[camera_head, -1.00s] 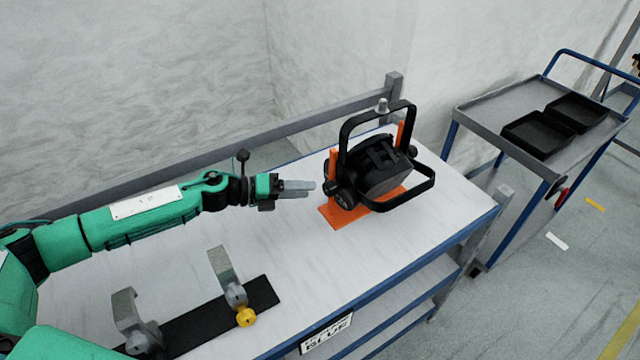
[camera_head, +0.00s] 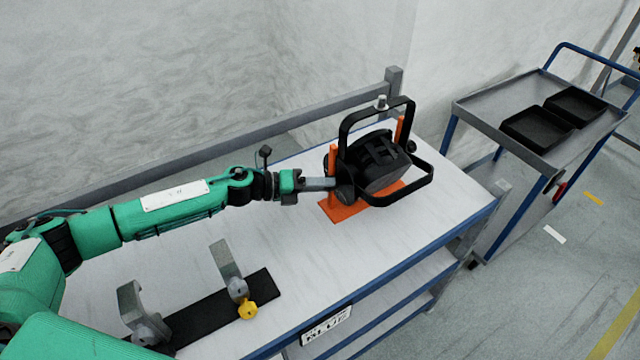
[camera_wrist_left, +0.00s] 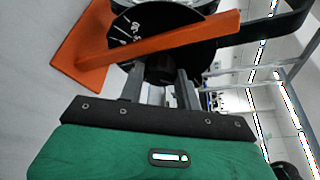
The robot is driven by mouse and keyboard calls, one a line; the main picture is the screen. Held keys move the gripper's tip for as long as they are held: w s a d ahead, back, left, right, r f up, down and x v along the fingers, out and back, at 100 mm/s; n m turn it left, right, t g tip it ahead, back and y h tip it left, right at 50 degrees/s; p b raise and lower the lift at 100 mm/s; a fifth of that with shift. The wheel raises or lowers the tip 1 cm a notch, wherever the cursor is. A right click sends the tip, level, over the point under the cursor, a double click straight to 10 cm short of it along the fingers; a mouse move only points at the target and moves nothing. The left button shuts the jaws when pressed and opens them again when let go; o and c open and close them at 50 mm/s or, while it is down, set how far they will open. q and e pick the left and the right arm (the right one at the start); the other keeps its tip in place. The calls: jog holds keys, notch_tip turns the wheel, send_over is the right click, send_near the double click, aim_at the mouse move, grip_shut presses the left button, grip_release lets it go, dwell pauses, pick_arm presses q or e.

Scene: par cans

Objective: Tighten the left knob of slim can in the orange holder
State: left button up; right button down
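The black slim can (camera_head: 382,165) sits in the orange holder (camera_head: 345,211) on the table, with its black yoke around it. In the left wrist view, its dark round side disc (camera_wrist_left: 140,22) with white scale marks shows behind the holder's orange upright (camera_wrist_left: 185,38). The dark left knob (camera_wrist_left: 160,69) sticks out toward my left gripper (camera_head: 332,184). The gripper's two fingers (camera_wrist_left: 160,80) stand apart, one on each side of the knob. A narrow gap seems to show beside it. In the head view, the gripper hides the knob. My right gripper is not seen.
A black bar (camera_head: 205,323) with grey clamps and a yellow knob (camera_head: 248,309) lies at the table's front left. A grey rail (camera_head: 230,143) runs along the back. A cart (camera_head: 480,112) with black trays stands at right. The table's middle is clear.

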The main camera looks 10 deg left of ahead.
pick_arm(q)
jog(key=shift+s+d+r+m+t+y+p, duration=0.1)
jog(key=shift+m+t+y+p, duration=0.85)
jog(key=shift+m+p, duration=1.65)
jog(key=shift+s+d+f+m+t+y+p, duration=0.15)
jog(key=shift+m+t+y+p, duration=0.8)
jog(key=shift+p, duration=2.75)
jog(key=shift+s+d+r+m+t+y+p, duration=0.15)
jog(key=shift+m+t+y+p, duration=0.35)
jog(key=shift+m+y+p, duration=1.5)
jog(key=shift+a+m+h+p, duration=0.1)
jog(key=shift+m+h+p, duration=0.65)
jog(key=shift+p, duration=0.4)
jog(key=o, duration=1)
